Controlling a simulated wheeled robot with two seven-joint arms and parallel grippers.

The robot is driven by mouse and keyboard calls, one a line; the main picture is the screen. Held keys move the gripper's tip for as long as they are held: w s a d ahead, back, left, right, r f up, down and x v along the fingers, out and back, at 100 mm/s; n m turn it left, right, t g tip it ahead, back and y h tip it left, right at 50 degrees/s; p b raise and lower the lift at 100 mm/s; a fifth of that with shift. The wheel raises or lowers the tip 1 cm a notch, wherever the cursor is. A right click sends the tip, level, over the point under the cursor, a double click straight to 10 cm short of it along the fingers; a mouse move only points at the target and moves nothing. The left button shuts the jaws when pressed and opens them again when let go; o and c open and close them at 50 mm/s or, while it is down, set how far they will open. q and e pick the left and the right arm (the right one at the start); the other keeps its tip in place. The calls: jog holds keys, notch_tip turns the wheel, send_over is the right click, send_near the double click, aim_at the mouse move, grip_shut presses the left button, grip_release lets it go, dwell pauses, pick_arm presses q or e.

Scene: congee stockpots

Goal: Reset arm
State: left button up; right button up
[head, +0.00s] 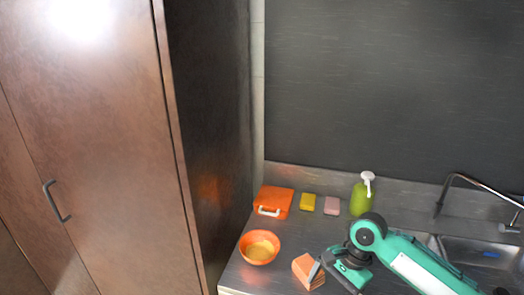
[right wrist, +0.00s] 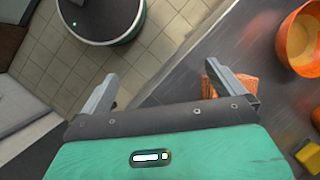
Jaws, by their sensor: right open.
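My right arm comes in from the right over the counter in the head view. Its right gripper (head: 331,277) points down to the left, close to an orange block (head: 307,270). In the right wrist view the right gripper (right wrist: 160,72) has its two fingers wide apart with nothing between them, above the floor beyond the counter edge. The orange block (right wrist: 243,88) shows there partly behind the right-hand finger; whether they touch I cannot tell. My left gripper is in neither view.
An orange bowl (head: 259,248) stands on the metal counter (head: 240,277), left of the block. Behind are an orange case (head: 273,202), a yellow sponge (head: 308,202), a pink sponge (head: 331,206) and a green pump bottle (head: 361,194). A sink (head: 485,250) with a faucet (head: 470,183) lies right. A tall brown cabinet (head: 90,130) stands left.

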jog(key=s+a+f+n+t, duration=0.3)
jog(key=s+a+f+n, duration=0.2)
jog(key=s+f+n, duration=0.5)
jog(key=s+d+n+t+h, duration=0.2)
jog(key=s+d+n+h, duration=0.15)
jog(key=s+d, duration=0.9)
notch_tip(320, 180, down, 32)
jog(key=s+a+g, duration=0.1)
jog(key=s+a, duration=0.1)
jog(key=s+d+f, duration=0.2)
jog(key=s+f, duration=0.7)
jog(key=s+d+f+g, duration=0.1)
jog(key=s+d+f, duration=0.1)
jog(key=s+f, duration=0.7)
jog(key=shift+s+f, duration=0.25)
jog(key=shift+s, duration=0.15)
